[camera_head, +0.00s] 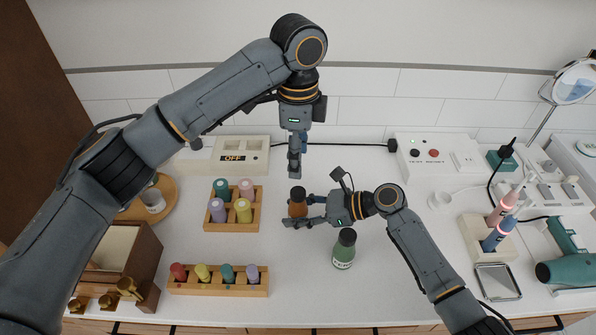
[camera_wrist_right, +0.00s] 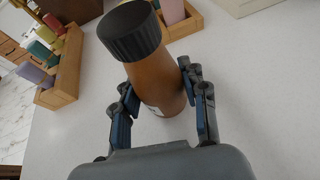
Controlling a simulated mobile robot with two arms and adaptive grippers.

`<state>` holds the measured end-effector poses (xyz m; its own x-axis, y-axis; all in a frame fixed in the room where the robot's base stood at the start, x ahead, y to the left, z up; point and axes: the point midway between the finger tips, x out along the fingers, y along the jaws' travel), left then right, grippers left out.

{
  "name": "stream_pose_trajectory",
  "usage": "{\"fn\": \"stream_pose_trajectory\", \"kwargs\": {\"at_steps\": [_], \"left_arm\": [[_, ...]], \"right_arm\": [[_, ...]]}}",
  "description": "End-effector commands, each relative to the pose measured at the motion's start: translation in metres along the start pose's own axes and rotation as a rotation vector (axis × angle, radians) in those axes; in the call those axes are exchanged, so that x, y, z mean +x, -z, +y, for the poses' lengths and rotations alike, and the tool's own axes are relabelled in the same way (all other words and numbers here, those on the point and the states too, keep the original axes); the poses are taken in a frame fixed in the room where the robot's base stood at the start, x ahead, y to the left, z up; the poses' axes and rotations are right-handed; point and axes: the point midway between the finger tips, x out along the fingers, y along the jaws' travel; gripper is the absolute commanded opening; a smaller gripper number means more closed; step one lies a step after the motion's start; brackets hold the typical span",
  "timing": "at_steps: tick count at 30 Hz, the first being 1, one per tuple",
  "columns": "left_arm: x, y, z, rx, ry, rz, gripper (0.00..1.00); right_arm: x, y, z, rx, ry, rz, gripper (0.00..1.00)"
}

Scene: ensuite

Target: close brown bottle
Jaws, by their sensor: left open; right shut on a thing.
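The brown bottle (camera_head: 297,208) stands on the white counter near the middle. Its black cap (camera_head: 298,193) sits on its top. In the right wrist view the brown bottle (camera_wrist_right: 157,82) is between the fingers, with the ridged black cap (camera_wrist_right: 130,32) on it; I cannot tell how tight it is. My right gripper (camera_head: 299,210) comes from the right and is shut around the bottle's body. It also shows in the right wrist view (camera_wrist_right: 160,98). My left gripper (camera_head: 295,172) points down above and just behind the cap, open and empty, apart from it.
A green bottle (camera_head: 344,250) with a black cap stands close to my right gripper. Wooden racks with coloured bottles (camera_head: 232,222) (camera_head: 218,288) lie to the left. A power box (camera_head: 437,152) and a toothbrush stand (camera_head: 488,238) are to the right.

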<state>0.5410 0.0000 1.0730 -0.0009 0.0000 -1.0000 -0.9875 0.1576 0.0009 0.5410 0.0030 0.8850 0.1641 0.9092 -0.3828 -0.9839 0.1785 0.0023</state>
Motion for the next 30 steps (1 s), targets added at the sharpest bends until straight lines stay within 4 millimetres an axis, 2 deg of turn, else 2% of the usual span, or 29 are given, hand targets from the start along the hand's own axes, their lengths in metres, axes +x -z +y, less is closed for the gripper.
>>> {"fn": "stream_pose_trajectory", "kwargs": {"at_steps": [1,6,14,15,18,19,30], "left_arm": [[-0.007,0.0,-0.001,-0.001,0.002,0.0,0.57],[-0.019,0.0,0.0,0.0,0.0,-0.001,0.57],[-0.021,0.0,0.0,0.0,-0.001,-0.001,0.57],[-0.021,0.0,0.0,0.0,-0.001,-0.001,0.57],[-0.021,0.0,0.0,0.0,-0.001,-0.001,0.57],[-0.02,0.0,0.0,0.0,-0.001,-0.001,0.57],[-0.02,0.0,0.0,0.0,-0.001,-0.001,0.57]], "right_arm": [[0.0,0.0,0.0,0.001,-0.001,0.001,0.0],[0.0,0.0,0.0,0.001,-0.001,0.001,0.0],[0.0,0.0,0.0,0.001,-0.001,0.001,0.0],[0.0,0.0,0.0,0.001,-0.001,0.001,0.45],[0.0,0.0,0.0,0.001,-0.001,0.0,0.66],[0.0,0.0,0.0,0.001,-0.001,0.0,0.7],[-0.004,0.0,0.0,0.0,0.001,0.0,0.7]]}}
